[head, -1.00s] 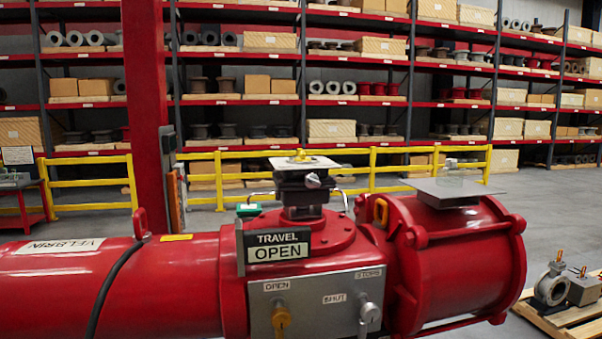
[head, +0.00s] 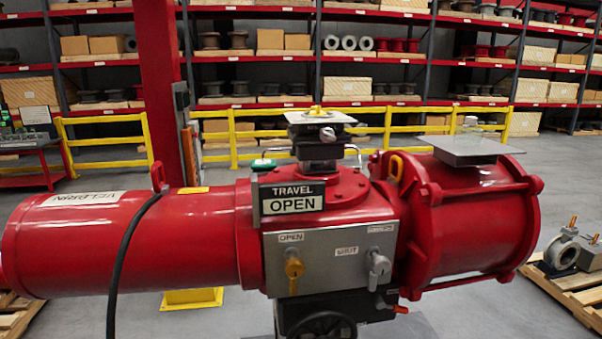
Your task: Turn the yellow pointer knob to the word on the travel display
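The yellow pointer knob (head: 293,268) is on the left of the grey control panel (head: 330,245) on the red valve actuator. An OPEN label (head: 291,237) sits above it and a SHUT label (head: 347,251) to its upper right. The knob's narrow part hangs downward; which end is the pointer I cannot tell. The travel display (head: 292,198) above the panel reads TRAVEL OPEN. A grey knob (head: 379,268) is on the panel's right. My gripper is not in view.
The red actuator cylinders (head: 125,240) reach out both sides of the panel. A black cable (head: 122,265) hangs over the left one. A black handwheel (head: 322,325) is below. Yellow railing (head: 240,140) and shelves stand behind. A pallet (head: 575,290) is at right.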

